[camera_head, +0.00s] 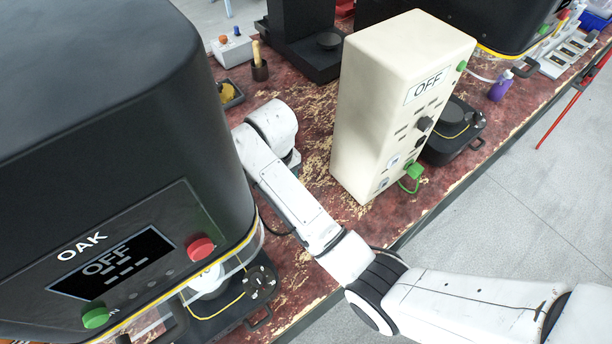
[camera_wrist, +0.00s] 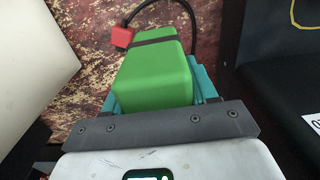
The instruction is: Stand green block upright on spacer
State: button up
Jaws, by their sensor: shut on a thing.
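The green block (camera_wrist: 152,78) is in the wrist view, a bright green box with a dark band near its far end. My gripper (camera_wrist: 155,88) is shut on it; teal finger parts show on both sides of the block. A black cable with a red plug (camera_wrist: 123,37) shows at the block's far end; I cannot tell whether it is attached to the block. In the head view my arm reaches down to the bench between the machines, and the block and fingers are hidden there. I cannot make out a spacer in either view.
The black OAK machine (camera_head: 110,150) stands at the left, its display reading OFF. A cream control box (camera_head: 400,100) stands right of my arm, with a green plug (camera_head: 413,172) at its foot. The worn red bench (camera_head: 310,130) has bare room between them.

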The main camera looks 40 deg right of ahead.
notch_tip(320, 180, down, 10)
jog(key=shift+r, duration=0.2)
jog(key=shift+f, duration=0.1)
dwell(0.3)
jog(key=o, duration=1.1)
jog(key=shift+c, duration=0.2)
notch_tip(320, 180, up, 12)
jog(key=shift+r, duration=0.1)
